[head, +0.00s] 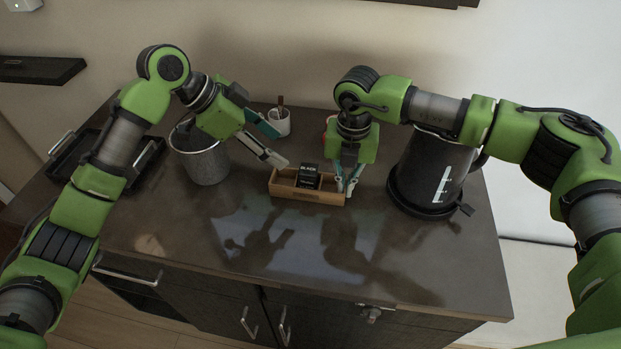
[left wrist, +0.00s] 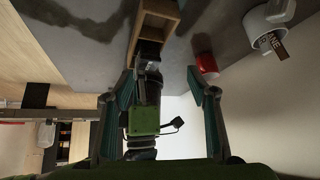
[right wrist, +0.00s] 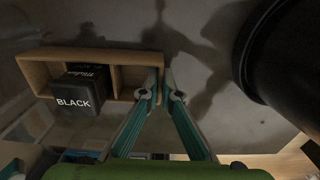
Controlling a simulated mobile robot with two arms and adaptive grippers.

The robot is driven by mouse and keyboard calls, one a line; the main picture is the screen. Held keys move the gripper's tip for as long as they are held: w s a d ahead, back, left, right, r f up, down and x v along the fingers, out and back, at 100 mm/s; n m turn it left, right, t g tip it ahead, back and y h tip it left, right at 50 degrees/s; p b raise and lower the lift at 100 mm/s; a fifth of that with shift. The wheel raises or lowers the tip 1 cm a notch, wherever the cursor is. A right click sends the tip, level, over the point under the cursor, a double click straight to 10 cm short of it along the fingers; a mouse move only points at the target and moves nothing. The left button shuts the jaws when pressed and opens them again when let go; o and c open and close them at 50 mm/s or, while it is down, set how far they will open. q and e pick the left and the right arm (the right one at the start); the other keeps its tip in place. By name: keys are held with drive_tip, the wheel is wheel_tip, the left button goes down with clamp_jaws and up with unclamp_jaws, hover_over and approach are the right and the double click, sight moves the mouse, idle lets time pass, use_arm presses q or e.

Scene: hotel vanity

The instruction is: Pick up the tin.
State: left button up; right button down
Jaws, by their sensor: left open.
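The tin, black and labelled BLACK (head: 308,177), stands in the middle of a wooden tray (head: 310,196) on the dark counter. It shows clearly in the right wrist view (right wrist: 83,90), and dimly between my left fingers in the left wrist view (left wrist: 150,50). My left gripper (head: 282,149) is open and empty, above and behind the tray's left side, apart from the tin. My right gripper (head: 347,187) is at the tray's right end. Its fingertips (right wrist: 164,82) are close together and appear to pinch the tray's end wall.
A grey bucket (head: 205,164) stands left and a large black-based kettle (head: 425,175) right. A white mug (head: 278,122) holding a brown item and a red object (left wrist: 206,66) are behind the tray. A black tray (head: 150,157) is far left. The front counter is clear.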

sight(308, 169)
use_arm(q)
drive_tip(key=d+f, duration=0.2)
drive_tip(key=d+f+m+g, duration=0.1)
drive_tip(key=d+f, duration=0.2)
drive_tip(key=s+d+f+m, duration=0.1)
drive_tip(key=d+f, duration=0.1)
drive_tip(key=shift+d+f+g+y, duration=0.2)
drive_tip(key=shift+g+y, duration=0.1)
drive_tip(key=shift+g, duration=0.1)
drive_tip(key=shift+s, duration=0.1)
drive_tip(key=c, duration=1.3)
